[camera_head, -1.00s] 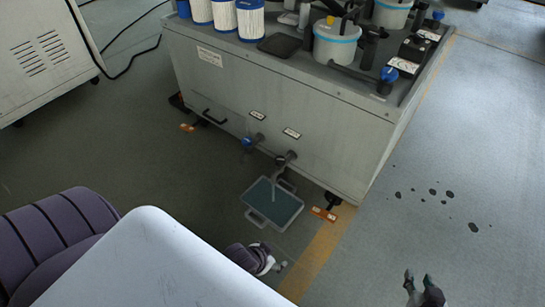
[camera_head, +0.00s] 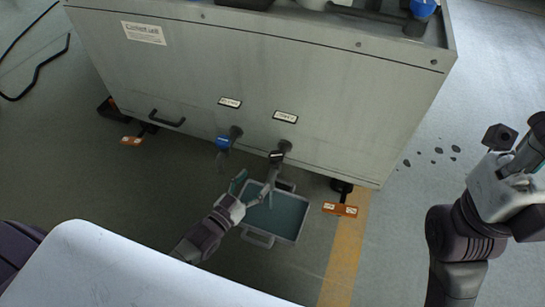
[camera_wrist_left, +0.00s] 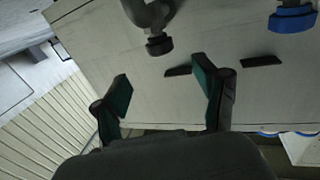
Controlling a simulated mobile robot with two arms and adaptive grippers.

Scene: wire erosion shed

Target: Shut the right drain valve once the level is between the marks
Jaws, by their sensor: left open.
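The right drain valve (camera_head: 280,152) sticks out low on the cabinet front, with a dark handle. The left valve (camera_head: 226,141) beside it has a blue handle. A shallow tray of liquid (camera_head: 298,237) lies on the floor under the right valve. I cannot make out level marks. My left gripper (camera_head: 253,187) is open and empty, just below the right valve and over the tray. In the left wrist view the dark valve (camera_wrist_left: 157,40) is ahead of the spread fingers (camera_wrist_left: 163,88), apart from them; the blue handle (camera_wrist_left: 292,17) is farther right. My right gripper's fingers are unclear (camera_head: 514,143).
The cabinet (camera_head: 330,95) stands behind the valves, with a black handle (camera_head: 167,121) at its lower left. Orange-tagged feet (camera_head: 340,210) stand at its base. A white rounded surface (camera_head: 120,270) fills the lower left. Dark spots (camera_head: 438,150) mark the floor at right.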

